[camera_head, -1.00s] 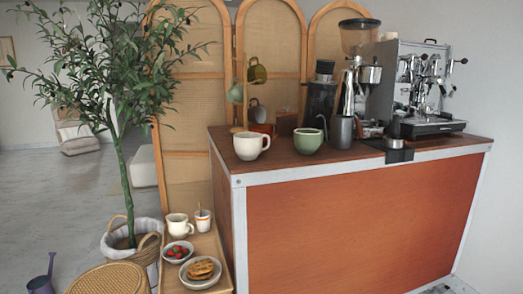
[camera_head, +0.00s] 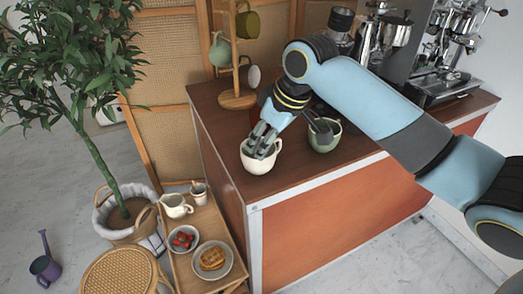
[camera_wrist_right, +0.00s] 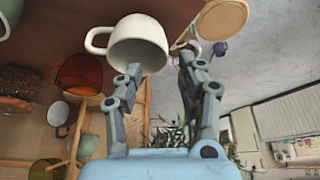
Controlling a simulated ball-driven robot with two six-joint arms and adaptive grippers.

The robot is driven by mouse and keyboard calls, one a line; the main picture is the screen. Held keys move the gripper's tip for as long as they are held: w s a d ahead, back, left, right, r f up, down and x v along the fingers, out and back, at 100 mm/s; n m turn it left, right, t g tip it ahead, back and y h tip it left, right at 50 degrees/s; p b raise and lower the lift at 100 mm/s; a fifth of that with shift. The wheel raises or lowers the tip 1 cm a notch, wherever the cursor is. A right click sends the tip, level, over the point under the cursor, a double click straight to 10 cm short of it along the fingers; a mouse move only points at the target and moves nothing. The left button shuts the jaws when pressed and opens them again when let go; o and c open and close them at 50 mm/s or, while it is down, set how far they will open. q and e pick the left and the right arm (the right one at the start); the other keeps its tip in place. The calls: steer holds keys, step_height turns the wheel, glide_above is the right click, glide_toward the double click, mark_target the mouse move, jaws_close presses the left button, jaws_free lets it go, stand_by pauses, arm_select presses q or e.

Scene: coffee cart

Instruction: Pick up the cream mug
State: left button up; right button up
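The cream mug (camera_head: 258,162) stands upright on the dark wooden counter, near its front left corner. My right gripper (camera_head: 262,147) is at the mug's rim, coming down from above and behind. In the right wrist view the fingers of my right gripper (camera_wrist_right: 161,64) are spread apart. One finger overlaps the opening of the cream mug (camera_wrist_right: 140,42) and the other is just beyond its right side. The mug's handle points left in that view. I cannot tell whether a finger touches the mug. My left gripper is not in view.
A green cup (camera_head: 324,138) stands close to the right of the mug, under my right arm. A mug tree (camera_head: 238,98) with hanging mugs stands behind. An espresso machine (camera_head: 445,75) is at the back right. A lower side table (camera_head: 205,225) holds dishes.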

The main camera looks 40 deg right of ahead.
mark_target(246, 167)
steer(key=x, duration=0.7)
steer(key=shift+w+a+f+p, duration=0.2)
steer(key=shift+w+a+p, duration=0.2)
steer(key=shift+w, duration=0.05)
steer(key=shift+w+f, duration=0.2)
steer(key=shift+f, duration=0.25)
steer(key=shift+s, duration=0.1)
jaws_close()
